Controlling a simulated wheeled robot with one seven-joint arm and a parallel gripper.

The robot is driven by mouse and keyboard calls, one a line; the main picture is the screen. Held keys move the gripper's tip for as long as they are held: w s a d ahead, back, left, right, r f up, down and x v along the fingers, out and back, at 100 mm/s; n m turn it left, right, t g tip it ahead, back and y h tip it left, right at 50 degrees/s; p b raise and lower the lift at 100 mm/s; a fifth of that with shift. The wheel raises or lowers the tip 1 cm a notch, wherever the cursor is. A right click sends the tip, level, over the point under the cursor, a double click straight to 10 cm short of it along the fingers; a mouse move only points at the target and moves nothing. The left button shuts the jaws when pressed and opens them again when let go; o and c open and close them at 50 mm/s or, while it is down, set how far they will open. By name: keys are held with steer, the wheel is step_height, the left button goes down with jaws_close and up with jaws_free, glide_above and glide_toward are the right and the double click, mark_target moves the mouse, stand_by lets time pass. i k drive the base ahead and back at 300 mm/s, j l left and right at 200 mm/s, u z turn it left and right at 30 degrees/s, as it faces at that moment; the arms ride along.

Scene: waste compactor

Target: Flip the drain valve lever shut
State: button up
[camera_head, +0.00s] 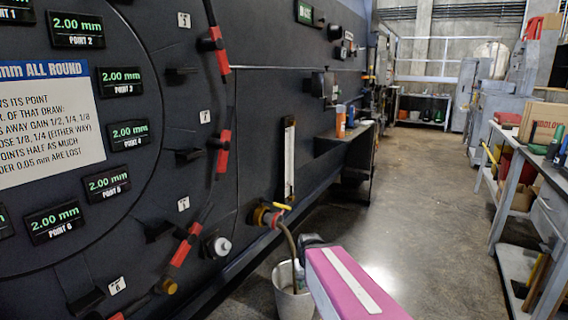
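The drain valve (264,216) is a brass and red fitting low on the dark machine wall. Its yellow lever (283,207) sticks out to the right, roughly level. A brown hose (289,238) curves down from the valve into a pale bucket (291,300) on the floor. My pink arm link with a white stripe comes in from the bottom, to the right of the bucket. A dark grey part of my arm shows at its far end, below and right of the lever and apart from it. I cannot make out my gripper's fingers.
A clear vertical sight gauge (290,160) stands above the valve. A bench (346,150) with bottles juts from the wall farther back. Grey shelving (520,190) with boxes lines the right side. The concrete floor (425,205) between is open.

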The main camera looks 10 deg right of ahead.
mark_target(276, 204)
steer(key=i+l+u, duration=0.25)
steer(key=l, duration=0.15)
steer(key=l+u, duration=0.25)
steer(key=l, duration=0.15)
steer(key=l+u, duration=0.25)
steer(key=l, duration=0.2)
